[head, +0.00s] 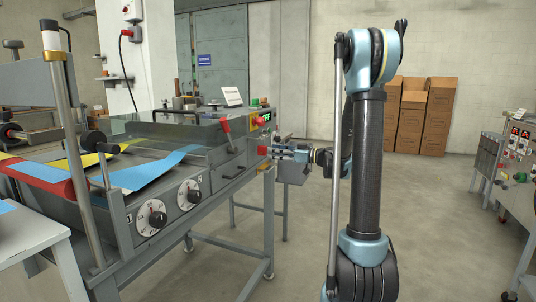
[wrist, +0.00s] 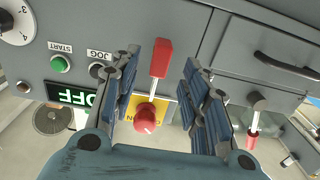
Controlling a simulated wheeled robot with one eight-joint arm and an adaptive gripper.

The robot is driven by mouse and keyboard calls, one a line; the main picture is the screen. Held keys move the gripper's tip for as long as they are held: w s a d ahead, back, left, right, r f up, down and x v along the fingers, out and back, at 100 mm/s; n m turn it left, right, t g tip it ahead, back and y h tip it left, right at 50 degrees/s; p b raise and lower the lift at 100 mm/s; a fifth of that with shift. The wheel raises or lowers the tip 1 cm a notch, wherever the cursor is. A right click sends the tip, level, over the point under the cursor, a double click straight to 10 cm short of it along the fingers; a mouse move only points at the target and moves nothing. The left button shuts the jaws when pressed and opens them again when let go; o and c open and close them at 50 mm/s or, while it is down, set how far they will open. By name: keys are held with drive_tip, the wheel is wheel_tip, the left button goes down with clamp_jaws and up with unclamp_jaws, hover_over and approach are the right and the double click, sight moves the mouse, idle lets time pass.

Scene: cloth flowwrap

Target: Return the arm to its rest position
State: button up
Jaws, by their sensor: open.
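My gripper (head: 274,151) is at the end of my arm, in front of the right end of the grey machine (head: 225,172) in the head view. In the wrist view, my gripper (wrist: 161,66) has its two blue-padded fingers spread wide apart. Nothing is held between them. A red lever handle (wrist: 161,58) and a red knob (wrist: 150,118) on a yellow plate show in the gap between the fingers, beyond them. Whether a finger touches the machine cannot be told.
The machine panel carries a green start button (wrist: 60,64), a display reading OFF (wrist: 80,97) and a black drawer handle (wrist: 287,66). Blue cloth (head: 150,171) lies on the machine. Cardboard boxes (head: 410,125) and a second console (head: 515,150) stand right. Open floor lies between.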

drive_tip(key=v, duration=0.7)
drive_tip(key=s+f+m+g+h, duration=0.2)
drive_tip(key=s+f+m+h, duration=0.15)
drive_tip(key=s, duration=0.55)
drive_tip(key=s+f+m+g+h, duration=0.1)
drive_tip(key=s+f+m+h, duration=0.25)
drive_tip(key=s, duration=0.55)
drive_tip(key=s+d+f+m+h, duration=0.3)
drive_tip(key=s+d+f+h, duration=0.2)
drive_tip(key=s+d, duration=0.2)
drive_tip(key=s+d+f+m+g+h, duration=0.1)
drive_tip(key=s+d+f+m+h, duration=0.2)
drive_tip(key=s, duration=0.8)
drive_tip(key=d+f+h, duration=0.2)
drive_tip(key=d+f, duration=0.1)
drive_tip(key=d, duration=0.1)
drive_tip(key=shift+s+f+m, duration=0.2)
drive_tip(key=shift+s+m, duration=0.2)
drive_tip(key=shift+a, duration=0.1)
drive_tip(key=shift+w+f, duration=0.2)
drive_tip(key=shift+w, duration=0.25)
